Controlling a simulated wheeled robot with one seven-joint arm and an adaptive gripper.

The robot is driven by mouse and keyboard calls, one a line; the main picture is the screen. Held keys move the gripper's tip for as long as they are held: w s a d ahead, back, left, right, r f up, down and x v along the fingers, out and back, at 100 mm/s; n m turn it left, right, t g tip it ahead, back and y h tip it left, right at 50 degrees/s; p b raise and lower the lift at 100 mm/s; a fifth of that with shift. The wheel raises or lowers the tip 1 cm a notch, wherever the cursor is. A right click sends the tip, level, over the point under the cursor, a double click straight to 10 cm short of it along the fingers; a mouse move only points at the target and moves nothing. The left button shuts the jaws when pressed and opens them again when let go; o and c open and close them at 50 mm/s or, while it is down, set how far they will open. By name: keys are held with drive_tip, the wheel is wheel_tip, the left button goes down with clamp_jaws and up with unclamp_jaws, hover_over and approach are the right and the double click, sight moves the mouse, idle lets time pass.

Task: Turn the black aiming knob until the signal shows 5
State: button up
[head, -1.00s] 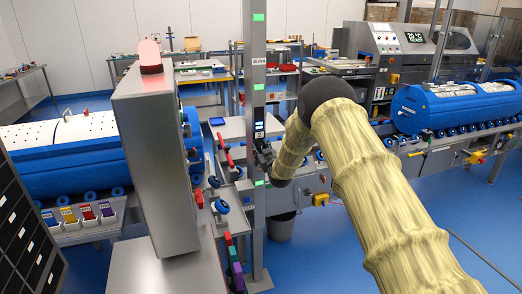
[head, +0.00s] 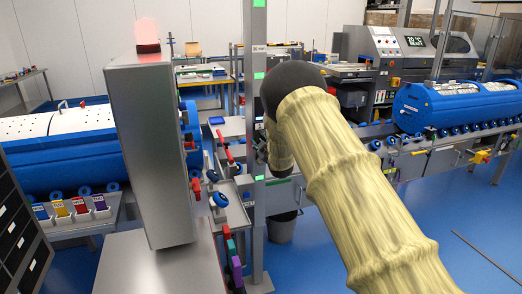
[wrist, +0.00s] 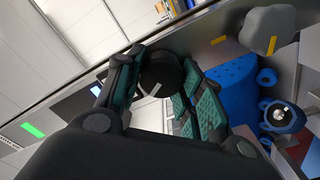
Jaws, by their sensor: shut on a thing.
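The black aiming knob (wrist: 160,78) shows in the wrist view as a dark round knob with a pale line on its face. My gripper (wrist: 158,92) is shut on it, with one green-padded finger on each side. The knob is on the grey post (head: 259,110), which carries green lights.
A grey cabinet with a red lamp (head: 148,35) stands left of the post. Blue drums (head: 60,150) lie on carriers at left and right. A blue wheel-like part (wrist: 283,115) sits near the gripper.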

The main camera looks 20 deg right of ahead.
drive_tip(key=shift+f+n+b, duration=0.15)
drive_tip(key=shift+n+b, duration=1.35)
drive_tip(key=shift+b, duration=0.2)
drive_tip(key=o, duration=1)
drive_tip(key=shift+s, duration=0.15)
drive_tip(key=s, duration=1.1)
drive_tip(key=shift+s+d, duration=0.2)
drive_tip(key=shift+s, duration=0.15)
